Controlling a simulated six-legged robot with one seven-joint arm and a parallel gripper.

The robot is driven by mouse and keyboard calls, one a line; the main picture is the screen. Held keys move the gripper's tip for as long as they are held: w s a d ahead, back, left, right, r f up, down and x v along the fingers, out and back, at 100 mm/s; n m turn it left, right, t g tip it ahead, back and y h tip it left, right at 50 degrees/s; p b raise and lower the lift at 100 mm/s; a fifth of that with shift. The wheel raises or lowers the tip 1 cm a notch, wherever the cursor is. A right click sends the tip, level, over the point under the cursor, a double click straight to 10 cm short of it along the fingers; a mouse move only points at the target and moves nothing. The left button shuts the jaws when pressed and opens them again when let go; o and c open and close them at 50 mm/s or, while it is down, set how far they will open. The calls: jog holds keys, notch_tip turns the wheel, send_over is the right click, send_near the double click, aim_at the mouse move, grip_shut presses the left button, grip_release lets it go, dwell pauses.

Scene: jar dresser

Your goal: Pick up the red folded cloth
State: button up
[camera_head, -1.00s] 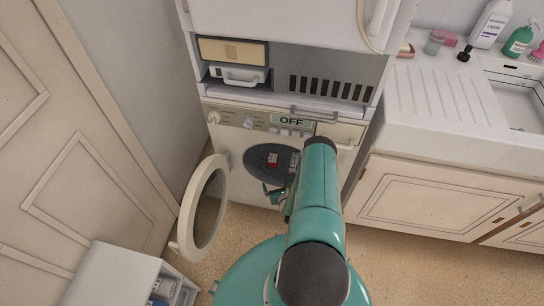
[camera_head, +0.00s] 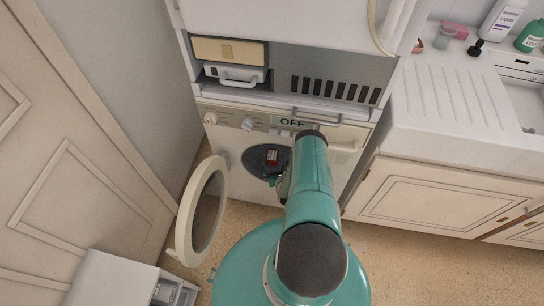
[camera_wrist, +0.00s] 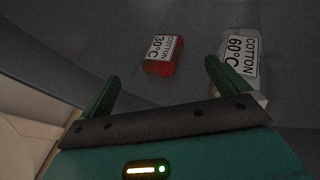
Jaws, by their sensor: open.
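The red folded cloth (camera_wrist: 164,56) lies inside the washing machine drum in the wrist view, with a white label reading "COTTON 30°C". In the head view my arm hides part of the doorway and the gripper is small there.
A pale cloth (camera_wrist: 238,58) labelled "COTTON 60°C" lies to the right in the drum, close to my right finger. The washing machine's round door (camera_head: 203,212) stands open to the left. A white cabinet (camera_head: 112,280) stands at lower left, and a counter (camera_head: 440,95) at right.

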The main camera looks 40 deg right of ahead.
aim_at(272, 156)
jog(key=shift+x, duration=4.2)
jog(key=shift+r, duration=0.1)
jog(key=c, duration=1)
